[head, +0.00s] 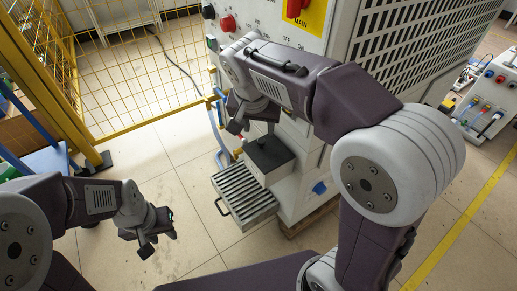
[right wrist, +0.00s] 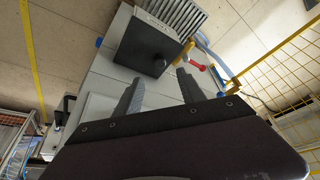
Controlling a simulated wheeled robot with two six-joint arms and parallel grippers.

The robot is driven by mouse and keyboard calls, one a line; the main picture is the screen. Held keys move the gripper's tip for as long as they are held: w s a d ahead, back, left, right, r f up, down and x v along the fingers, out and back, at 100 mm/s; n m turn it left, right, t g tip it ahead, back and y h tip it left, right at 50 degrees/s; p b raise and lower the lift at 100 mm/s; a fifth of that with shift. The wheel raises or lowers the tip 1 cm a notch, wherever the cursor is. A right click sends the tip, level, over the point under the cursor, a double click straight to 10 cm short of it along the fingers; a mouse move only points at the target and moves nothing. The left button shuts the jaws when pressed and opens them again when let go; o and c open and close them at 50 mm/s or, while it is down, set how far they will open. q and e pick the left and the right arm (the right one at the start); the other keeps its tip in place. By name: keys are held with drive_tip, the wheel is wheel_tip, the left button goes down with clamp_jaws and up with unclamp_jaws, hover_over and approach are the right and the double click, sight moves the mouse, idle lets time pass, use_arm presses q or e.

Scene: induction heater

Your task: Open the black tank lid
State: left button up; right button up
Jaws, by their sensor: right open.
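The black tank lid (head: 270,153) sits on the light grey tank at the heater's foot, with a small knob on top. In the right wrist view the lid (right wrist: 145,45) is ahead of the fingers, and its knob (right wrist: 160,64) faces them. The lid looks closed. My right gripper (head: 250,120) is above the lid in the head view. In the right wrist view its two fingers (right wrist: 160,88) are spread, with nothing between them and a gap to the knob. My left gripper (head: 156,240) is low at the left over the floor, its fingers apart and empty, away from the lid.
A slatted metal grate tray (head: 245,197) with a handle adjoins the tank. The heater cabinet (head: 345,40) rises behind it. A red-handled valve (right wrist: 194,66) and blue hose are beside the tank. A yellow mesh fence (head: 130,60) stands at left; the tiled floor between is clear.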

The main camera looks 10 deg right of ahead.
sight(261, 141)
drive_tip(key=b+x, duration=0.5)
drive_tip(key=x, duration=0.3)
drive_tip(key=shift+w+f+b, duration=0.1)
drive_tip(key=shift+f+b, duration=0.25)
drive_tip(key=shift+f, duration=0.05)
drive_tip(key=shift+w+d+f, duration=0.1)
clamp_jaws()
idle(0.9)
